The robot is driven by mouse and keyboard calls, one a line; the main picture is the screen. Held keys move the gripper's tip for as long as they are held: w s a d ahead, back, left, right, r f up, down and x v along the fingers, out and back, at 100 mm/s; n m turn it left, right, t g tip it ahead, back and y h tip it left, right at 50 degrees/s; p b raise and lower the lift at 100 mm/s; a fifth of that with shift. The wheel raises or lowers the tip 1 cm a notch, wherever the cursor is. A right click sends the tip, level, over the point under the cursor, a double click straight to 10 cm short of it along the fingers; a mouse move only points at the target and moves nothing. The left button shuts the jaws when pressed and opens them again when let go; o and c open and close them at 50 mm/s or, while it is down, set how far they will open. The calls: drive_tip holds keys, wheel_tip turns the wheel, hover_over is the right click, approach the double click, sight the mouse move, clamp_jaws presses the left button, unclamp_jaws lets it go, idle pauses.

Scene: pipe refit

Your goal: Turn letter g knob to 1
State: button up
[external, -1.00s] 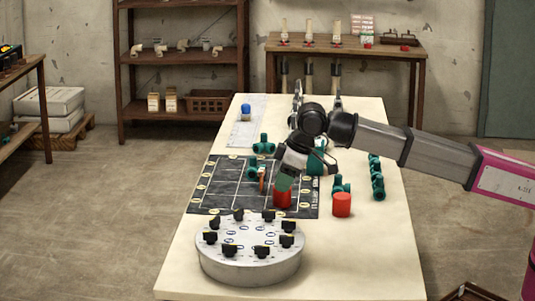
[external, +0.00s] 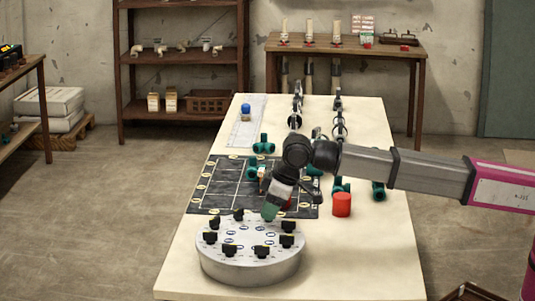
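The round grey knob panel (external: 250,266) stands at the near end of the table. Several black knobs (external: 261,252) ring its top. The letters and numbers beside them are too small to read, so I cannot tell which knob is g. My gripper (external: 269,216) points down at the panel's far right edge, close to the far right knob.
A red cylinder (external: 342,205) stands on the table right of my gripper. A black grid mat (external: 207,190) lies behind the panel, with green pipe fittings (external: 263,145) on and beyond it. The table's near right area is clear.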

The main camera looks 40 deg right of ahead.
clamp_jaws()
drive_tip(key=shift+m, duration=0.3)
drive_tip(key=m+h, duration=0.1)
drive_tip(key=m, duration=0.2)
drive_tip(key=m+t+h, duration=0.1)
drive_tip(key=m, duration=0.2)
drive_tip(key=shift+a, duration=0.15)
drive_tip(key=shift+m+h, duration=1.1)
drive_tip(key=shift+m, duration=1.5)
drive_tip(key=shift+o, duration=1.5)
unclamp_jaws()
